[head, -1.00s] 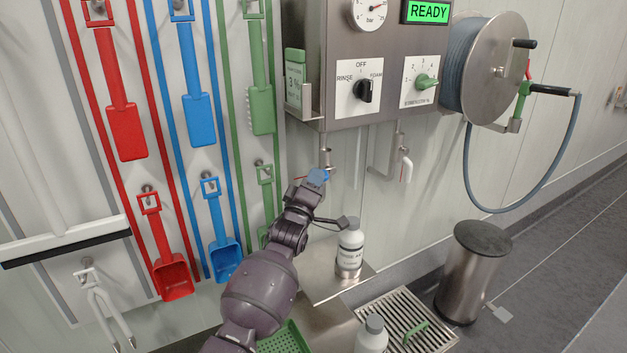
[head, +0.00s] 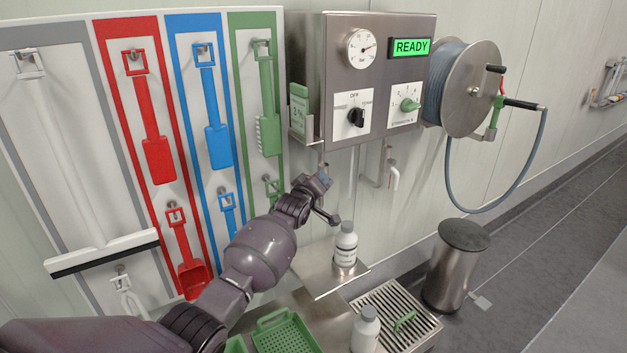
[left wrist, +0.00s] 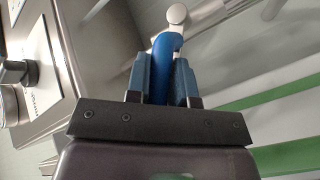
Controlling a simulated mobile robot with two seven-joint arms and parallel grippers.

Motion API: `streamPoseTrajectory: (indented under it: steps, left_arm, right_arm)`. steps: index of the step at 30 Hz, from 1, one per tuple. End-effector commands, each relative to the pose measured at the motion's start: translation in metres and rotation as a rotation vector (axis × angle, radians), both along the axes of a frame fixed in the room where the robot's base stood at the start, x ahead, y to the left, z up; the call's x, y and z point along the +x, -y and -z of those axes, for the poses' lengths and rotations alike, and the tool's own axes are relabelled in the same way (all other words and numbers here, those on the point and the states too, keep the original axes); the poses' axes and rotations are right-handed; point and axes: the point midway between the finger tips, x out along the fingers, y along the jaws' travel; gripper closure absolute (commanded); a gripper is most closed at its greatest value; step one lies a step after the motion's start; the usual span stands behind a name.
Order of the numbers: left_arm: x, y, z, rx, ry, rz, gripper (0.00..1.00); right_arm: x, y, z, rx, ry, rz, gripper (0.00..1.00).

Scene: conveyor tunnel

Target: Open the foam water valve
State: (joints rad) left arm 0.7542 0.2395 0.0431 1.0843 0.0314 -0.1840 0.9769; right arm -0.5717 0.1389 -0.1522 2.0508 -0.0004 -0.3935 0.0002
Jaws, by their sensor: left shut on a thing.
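The foam water valve's blue handle (left wrist: 166,48) is between my left gripper's fingers in the left wrist view. A pale round end (left wrist: 177,14) shows just beyond it. My left gripper (head: 326,180) is under the steel dispenser cabinet (head: 338,85), at the pipe that comes down from its left part. In the left wrist view the left gripper (left wrist: 160,86) is shut on the handle. The fingers and wrist hide most of the valve in the head view, so its angle is hard to judge there. My right gripper is not in view.
A second pipe with a white-ended outlet (head: 393,178) hangs to the right. A bottle (head: 346,248) stands on a steel shelf (head: 325,278) below. Coloured tool panels (head: 200,120) are left, a hose reel (head: 470,90) and a bin (head: 457,265) right.

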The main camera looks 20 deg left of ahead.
Motion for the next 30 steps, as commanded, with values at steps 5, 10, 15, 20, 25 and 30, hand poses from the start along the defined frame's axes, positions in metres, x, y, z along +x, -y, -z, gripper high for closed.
streamPoseTrajectory:
  steps: [5,10,15,20,25,30]
  left_arm:
    - [0.0032,0.0031,-0.0134,0.027,-0.021,0.003,1.00]
    - [0.0038,0.0035,-0.0119,0.036,-0.035,0.004,1.00]
    - [0.0039,0.0037,-0.0114,0.037,-0.035,0.004,1.00]
    - [0.0040,0.0038,-0.0118,0.037,-0.033,0.004,0.77]
    - [0.0034,0.0032,-0.0095,0.037,-0.038,0.003,0.55]
    - [0.0029,0.0025,-0.0071,0.037,-0.043,0.002,0.55]
  right_arm:
    - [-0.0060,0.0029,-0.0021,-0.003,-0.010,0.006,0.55]
    - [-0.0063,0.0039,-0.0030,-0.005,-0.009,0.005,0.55]
    - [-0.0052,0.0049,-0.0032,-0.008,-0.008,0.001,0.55]
    - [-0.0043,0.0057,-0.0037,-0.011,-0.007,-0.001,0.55]
    - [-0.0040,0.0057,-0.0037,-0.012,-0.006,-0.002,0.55]
    - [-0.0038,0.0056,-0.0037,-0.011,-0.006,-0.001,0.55]
